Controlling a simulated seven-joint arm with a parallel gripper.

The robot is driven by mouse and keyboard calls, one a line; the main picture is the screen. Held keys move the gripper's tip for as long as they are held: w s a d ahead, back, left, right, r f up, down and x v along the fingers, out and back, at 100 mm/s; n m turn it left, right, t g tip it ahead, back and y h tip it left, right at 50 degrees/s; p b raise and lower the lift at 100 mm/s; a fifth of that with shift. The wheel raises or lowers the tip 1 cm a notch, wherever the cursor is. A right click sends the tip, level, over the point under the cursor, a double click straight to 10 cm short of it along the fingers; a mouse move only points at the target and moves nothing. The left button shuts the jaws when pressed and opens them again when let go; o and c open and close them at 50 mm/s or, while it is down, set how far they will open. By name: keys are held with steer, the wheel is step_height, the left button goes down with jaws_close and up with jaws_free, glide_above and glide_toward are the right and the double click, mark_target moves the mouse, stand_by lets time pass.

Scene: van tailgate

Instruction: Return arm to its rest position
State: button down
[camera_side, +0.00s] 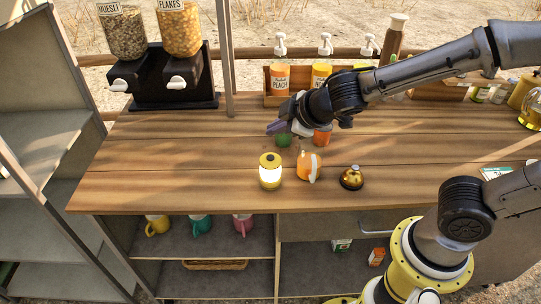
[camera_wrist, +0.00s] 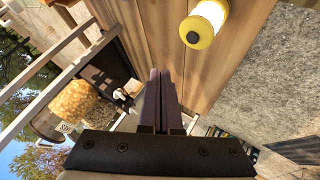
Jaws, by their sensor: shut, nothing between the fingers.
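My gripper (camera_side: 275,128) is above the wooden counter (camera_side: 180,150), level with the area between the dispensers and the syrup bottles. My arm reaches in from the right in the side view. In the wrist view my gripper's fingers (camera_wrist: 161,95) are together with nothing between them. They point out over the counter boards. A green round thing (camera_side: 283,140) shows just below my gripper in the side view; I cannot tell whether they are apart in height.
Cereal dispensers (camera_side: 160,80) stand back left, and a wooden box with bottles (camera_side: 280,85) at the back. The counter's left front is clear.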

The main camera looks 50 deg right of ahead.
steer(key=s+d+r+m+h, duration=0.2)
steer(key=s+d+r+m, duration=0.45)
steer(key=d+r, duration=0.4)
steer(key=s+a+f+m+g+y, duration=0.1)
steer(key=s+f, duration=0.1)
steer(key=s, duration=0.6)
steer(key=s+a+f+m+g+y, duration=0.1)
steer(key=s+a+f+g, duration=0.1)
steer(key=s, duration=0.6)
steer(key=shift+a+f+g, duration=0.15)
steer(key=shift+a+g, duration=0.15)
